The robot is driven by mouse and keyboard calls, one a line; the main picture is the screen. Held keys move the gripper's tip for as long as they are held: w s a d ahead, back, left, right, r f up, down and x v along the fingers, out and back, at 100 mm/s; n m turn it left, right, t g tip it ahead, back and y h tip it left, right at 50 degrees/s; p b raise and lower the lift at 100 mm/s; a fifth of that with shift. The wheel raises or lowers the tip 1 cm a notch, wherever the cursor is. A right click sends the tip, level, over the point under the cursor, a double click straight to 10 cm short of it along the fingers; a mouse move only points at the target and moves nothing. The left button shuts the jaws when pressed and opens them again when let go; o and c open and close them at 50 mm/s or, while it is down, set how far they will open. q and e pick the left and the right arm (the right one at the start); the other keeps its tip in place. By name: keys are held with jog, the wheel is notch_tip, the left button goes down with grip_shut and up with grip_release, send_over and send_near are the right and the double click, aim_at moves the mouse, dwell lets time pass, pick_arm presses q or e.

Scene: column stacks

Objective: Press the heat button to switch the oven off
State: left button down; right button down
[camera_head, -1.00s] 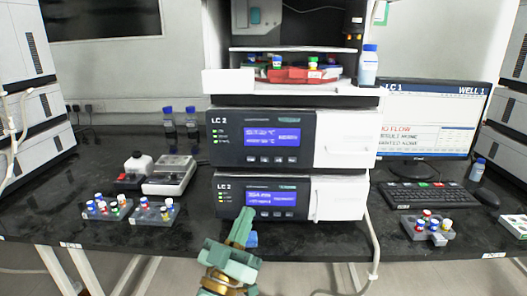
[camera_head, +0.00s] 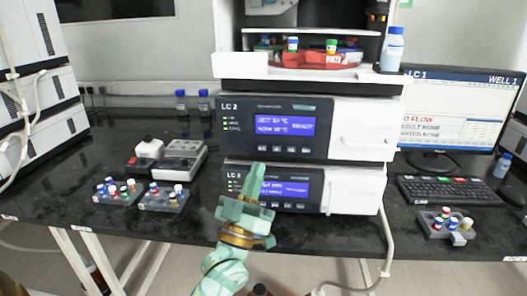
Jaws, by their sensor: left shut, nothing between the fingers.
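The LC 2 stack stands on the black bench. My right gripper is out of view.
A tray with red and green-labelled vials (camera_head: 331,47) and a blue-capped bottle (camera_head: 392,48) sit on top of the stack. Vial racks (camera_head: 118,193) and a small grey device (camera_head: 180,160) stand left. A monitor and keyboard (camera_head: 446,190) stand right. A white tube (camera_head: 387,240) hangs at the front right.

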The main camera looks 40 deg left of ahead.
aim_at(267, 137)
pick_arm(q)
jog(key=w+a, duration=0.2)
jog(key=w, duration=0.1)
jog(key=w+a+b, duration=0.1)
jog(key=w, duration=0.1)
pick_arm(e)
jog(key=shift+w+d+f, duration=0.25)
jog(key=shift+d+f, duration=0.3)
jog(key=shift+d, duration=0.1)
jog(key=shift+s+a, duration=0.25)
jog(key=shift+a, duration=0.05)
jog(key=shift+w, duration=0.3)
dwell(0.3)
pick_arm(q)
jog(key=shift+w+a, duration=0.1)
dwell(0.5)
jog(key=shift+w+a, duration=0.15)
jog(key=shift+w, duration=0.1)
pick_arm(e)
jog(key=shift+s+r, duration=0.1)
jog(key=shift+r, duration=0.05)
